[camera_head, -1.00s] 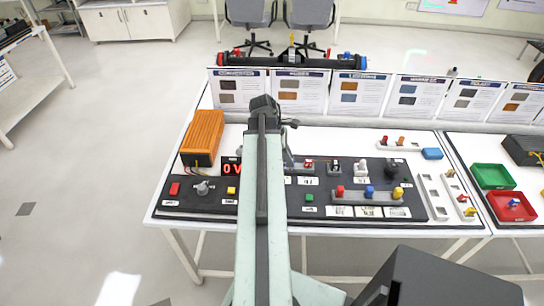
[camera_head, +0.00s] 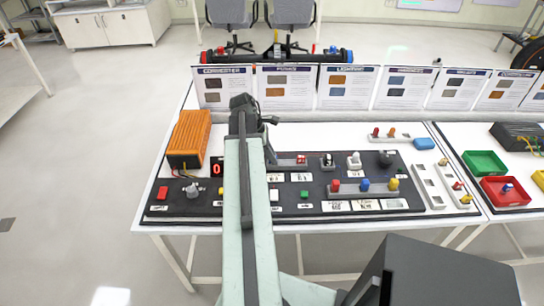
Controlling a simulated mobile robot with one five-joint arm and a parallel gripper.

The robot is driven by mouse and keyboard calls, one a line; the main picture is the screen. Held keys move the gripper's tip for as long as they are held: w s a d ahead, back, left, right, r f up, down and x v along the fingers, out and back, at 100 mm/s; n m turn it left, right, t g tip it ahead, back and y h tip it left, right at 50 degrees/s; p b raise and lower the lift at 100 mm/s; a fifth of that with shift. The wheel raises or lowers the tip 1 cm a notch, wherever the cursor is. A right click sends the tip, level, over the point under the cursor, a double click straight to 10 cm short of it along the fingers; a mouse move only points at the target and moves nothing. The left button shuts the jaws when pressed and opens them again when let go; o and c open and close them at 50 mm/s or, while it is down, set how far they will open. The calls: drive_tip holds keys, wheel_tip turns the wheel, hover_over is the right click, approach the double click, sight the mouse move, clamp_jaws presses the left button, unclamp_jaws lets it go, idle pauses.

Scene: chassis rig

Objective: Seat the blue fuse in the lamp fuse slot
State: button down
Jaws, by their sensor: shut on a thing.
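The dark console (camera_head: 310,209) lies on the white bench. My arm reaches over its left half. My gripper (camera_head: 269,152) is at the arm's far end, over the back of the console, mostly hidden behind the arm. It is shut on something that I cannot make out. A raised strip has a red peg (camera_head: 335,186), a blue peg (camera_head: 365,184) and a yellow peg (camera_head: 393,184). I cannot tell which slot is the lamp fuse slot.
An orange finned box (camera_head: 190,133) stands at the console's back left. A green tray (camera_head: 486,160) is at right. Information cards (camera_head: 349,80) line the back.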

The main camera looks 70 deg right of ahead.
drive_tip(key=shift+f, duration=0.25)
drive_tip(key=c, duration=1.4)
unclamp_jaws()
drive_tip(key=shift+r, duration=0.1)
drive_tip(key=shift+c, duration=0.2)
drive_tip(key=shift+r, duration=0.25)
drive_tip(key=p+v, duration=1.1)
drive_tip(key=shift+w+r, duration=0.2)
drive_tip(key=shift+r, duration=0.15)
drive_tip(key=shift+a, duration=0.1)
